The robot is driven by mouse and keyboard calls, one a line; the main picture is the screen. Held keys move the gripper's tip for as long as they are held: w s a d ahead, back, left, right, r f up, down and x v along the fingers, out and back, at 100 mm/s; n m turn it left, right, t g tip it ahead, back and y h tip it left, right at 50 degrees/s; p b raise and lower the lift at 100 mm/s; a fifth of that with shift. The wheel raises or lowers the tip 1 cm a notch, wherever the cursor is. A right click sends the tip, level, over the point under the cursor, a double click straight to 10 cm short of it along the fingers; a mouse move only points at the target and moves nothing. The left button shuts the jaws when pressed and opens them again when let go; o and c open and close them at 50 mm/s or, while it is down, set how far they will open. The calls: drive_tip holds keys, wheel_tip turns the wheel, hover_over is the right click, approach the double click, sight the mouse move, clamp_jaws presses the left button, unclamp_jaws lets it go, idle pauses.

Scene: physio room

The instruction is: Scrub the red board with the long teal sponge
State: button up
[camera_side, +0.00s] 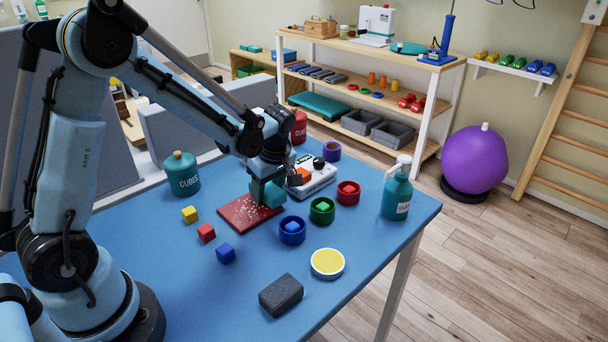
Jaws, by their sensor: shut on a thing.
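The red board (236,213) lies flat on the blue table, left of the bowls, with pale specks scattered on its top. My gripper (266,180) points down over the board's back right part. It is shut on the teal sponge (270,194), which shows as a teal block below the fingers. The sponge's lower end is at the board's surface; I cannot tell if it touches. The arm and fingers partly hide the sponge and the board's far corner.
Yellow (189,214), red (206,232) and blue (225,253) cubes lie left of the board. Blue (292,232), green (322,212) and red (348,195) bowls stand right. A white device (318,180) is close behind the gripper. A dark grey block (281,295) lies in front.

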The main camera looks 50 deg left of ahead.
drive_tip(key=shift+s+r, duration=0.1)
drive_tip(key=shift+r, duration=3.8)
